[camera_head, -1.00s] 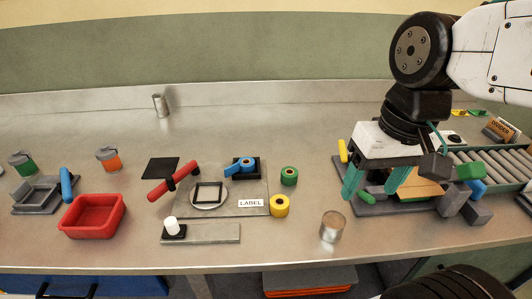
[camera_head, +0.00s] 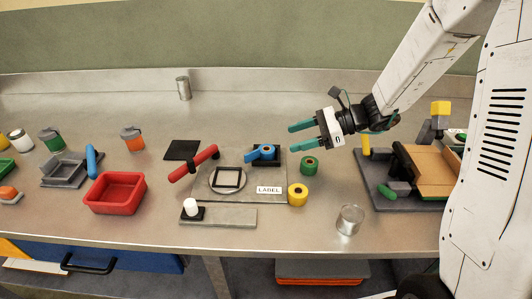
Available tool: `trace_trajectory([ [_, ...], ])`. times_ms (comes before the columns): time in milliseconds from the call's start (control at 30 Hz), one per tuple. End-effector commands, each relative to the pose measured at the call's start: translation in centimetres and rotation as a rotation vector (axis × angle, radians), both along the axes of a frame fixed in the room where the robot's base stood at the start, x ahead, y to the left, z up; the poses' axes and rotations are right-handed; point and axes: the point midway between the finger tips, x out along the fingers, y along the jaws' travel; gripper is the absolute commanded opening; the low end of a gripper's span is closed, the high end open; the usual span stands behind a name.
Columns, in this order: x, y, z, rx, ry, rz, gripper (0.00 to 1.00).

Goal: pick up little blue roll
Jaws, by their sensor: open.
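The little blue roll (camera_head: 264,152) sits on a small black holder on the grey plate, right of the red-handled roller (camera_head: 194,163). A strip of blue sticks out from its left side. My gripper (camera_head: 296,140) is open and empty, with its teal fingers pointing left. In the picture the fingertips are a little right of and above the blue roll, apart from it. The gap in height cannot be told.
A green roll (camera_head: 309,165) and a yellow roll (camera_head: 298,194) stand right of the plate. A metal cup (camera_head: 349,220) is near the front edge. A red tray (camera_head: 116,192) lies left. A metal can (camera_head: 183,88) stands behind. The back middle of the table is clear.

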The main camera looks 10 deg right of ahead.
Motion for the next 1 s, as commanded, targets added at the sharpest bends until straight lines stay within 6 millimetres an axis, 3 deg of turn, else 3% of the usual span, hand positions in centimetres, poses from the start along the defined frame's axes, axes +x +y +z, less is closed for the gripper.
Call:
trace_trajectory([
  [600,1.1,6.5,-3.4,0.006,0.007,-0.007,0.64],
  [867,1.2,6.9,-3.5,0.006,0.006,-0.009,0.64],
  [900,1.2,6.9,-3.5,0.006,0.006,-0.009,0.61],
  [1000,1.2,6.8,-3.5,0.006,0.006,-0.009,0.34],
])
